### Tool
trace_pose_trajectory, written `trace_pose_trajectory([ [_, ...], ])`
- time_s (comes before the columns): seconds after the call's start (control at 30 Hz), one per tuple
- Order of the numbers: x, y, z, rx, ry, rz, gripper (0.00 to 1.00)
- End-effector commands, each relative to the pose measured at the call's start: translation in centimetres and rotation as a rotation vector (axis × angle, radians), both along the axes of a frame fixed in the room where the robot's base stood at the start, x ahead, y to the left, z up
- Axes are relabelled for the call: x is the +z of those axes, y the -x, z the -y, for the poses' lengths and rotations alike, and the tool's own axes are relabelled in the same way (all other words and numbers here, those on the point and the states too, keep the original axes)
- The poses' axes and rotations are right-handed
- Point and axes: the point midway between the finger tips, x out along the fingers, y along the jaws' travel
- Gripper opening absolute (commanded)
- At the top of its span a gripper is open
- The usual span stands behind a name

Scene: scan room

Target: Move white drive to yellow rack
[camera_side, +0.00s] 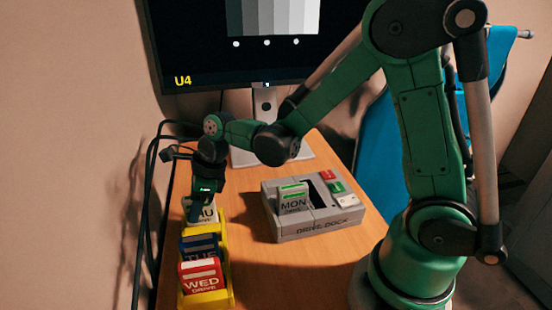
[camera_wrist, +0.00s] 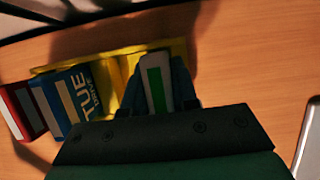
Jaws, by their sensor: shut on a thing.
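My gripper (camera_side: 204,200) is at the far end of the yellow rack (camera_side: 222,262), pointing down. It is shut on a white drive (camera_side: 208,215), whose label is partly hidden by the fingers and reads like "HU". In the wrist view this drive (camera_wrist: 155,70) shows a green strip between my fingers, with the yellow rack (camera_wrist: 115,68) around it. Its lower part is at the rack's far slot; I cannot tell whether it is fully seated. A blue TUE drive (camera_side: 200,250) and a red WED drive (camera_side: 203,280) stand in the nearer slots.
A grey drive dock (camera_side: 320,226) stands right of the rack, holding a MON drive (camera_side: 293,198) with a green strip. It has an open slot and red, green and white buttons. A monitor (camera_side: 235,45) stands behind. Dark cables (camera_side: 150,190) run along the wall at left.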

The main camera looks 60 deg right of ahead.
Motion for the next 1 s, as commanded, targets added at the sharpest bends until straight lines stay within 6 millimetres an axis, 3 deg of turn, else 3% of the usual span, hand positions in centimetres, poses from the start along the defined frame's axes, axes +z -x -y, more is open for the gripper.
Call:
trace_pose_trajectory([
  [0.17,-0.26,0.00,0.00,0.000,0.000,0.000,0.00],
  [0.2,-0.24,0.00,0.00,0.000,0.000,0.000,0.35],
  [0.3,-0.23,0.01,0.00,0.000,0.000,0.000,0.60],
  [0.5,-0.23,0.01,0.00,0.000,0.000,0.000,0.60],
  [0.57,-0.24,0.01,0.00,0.000,0.000,0.000,0.71],
  [1.0,0.48,0.00,0.00,0.000,0.000,0.000,0.71],
])
